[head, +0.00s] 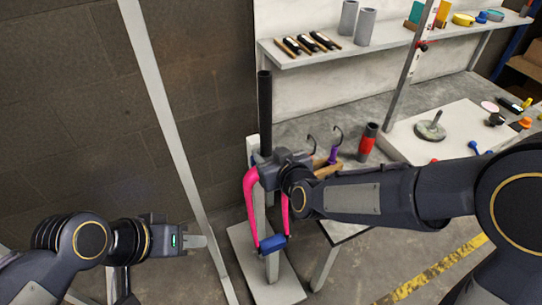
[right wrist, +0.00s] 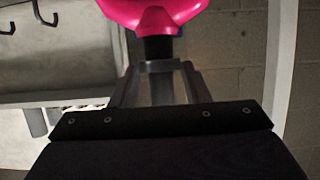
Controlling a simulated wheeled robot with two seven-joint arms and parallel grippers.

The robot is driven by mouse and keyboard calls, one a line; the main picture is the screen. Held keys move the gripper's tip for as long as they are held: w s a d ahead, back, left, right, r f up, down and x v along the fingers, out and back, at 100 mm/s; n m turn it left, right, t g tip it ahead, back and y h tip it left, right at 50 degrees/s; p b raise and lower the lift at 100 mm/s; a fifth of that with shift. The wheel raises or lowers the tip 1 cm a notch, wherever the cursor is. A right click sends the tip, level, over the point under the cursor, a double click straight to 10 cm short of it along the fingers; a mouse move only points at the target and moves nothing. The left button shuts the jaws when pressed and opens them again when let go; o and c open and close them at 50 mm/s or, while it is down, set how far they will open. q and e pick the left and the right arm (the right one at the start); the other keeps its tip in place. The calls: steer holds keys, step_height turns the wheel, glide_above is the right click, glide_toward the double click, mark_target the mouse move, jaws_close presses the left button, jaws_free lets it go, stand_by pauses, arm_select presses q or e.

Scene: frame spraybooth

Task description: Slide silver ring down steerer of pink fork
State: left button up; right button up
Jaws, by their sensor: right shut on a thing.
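The pink fork (head: 250,197) stands with its crown up and its legs down, and its black steerer (head: 264,100) rises upright above. My right gripper (head: 266,168) is at the steerer's lower end, by the crown, and hides that part in the head view. In the right wrist view the pink crown (right wrist: 160,12) is just past the fingertips (right wrist: 158,70). A grey band, seemingly the silver ring (right wrist: 158,66), lies between the fingers around the black steerer; it is mostly hidden. My left gripper (head: 195,242) is empty, left of the fork; its finger gap does not show.
A blue clamp (head: 272,243) on a stand sits at the fork's legs. A shelf (head: 335,52) runs behind. A pale post (head: 165,100) stands left of the fork.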

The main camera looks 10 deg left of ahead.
steer(key=shift+f+b, duration=0.3)
stand_by(0.5)
steer(key=o, duration=1)
steer(key=shift+o, duration=0.2)
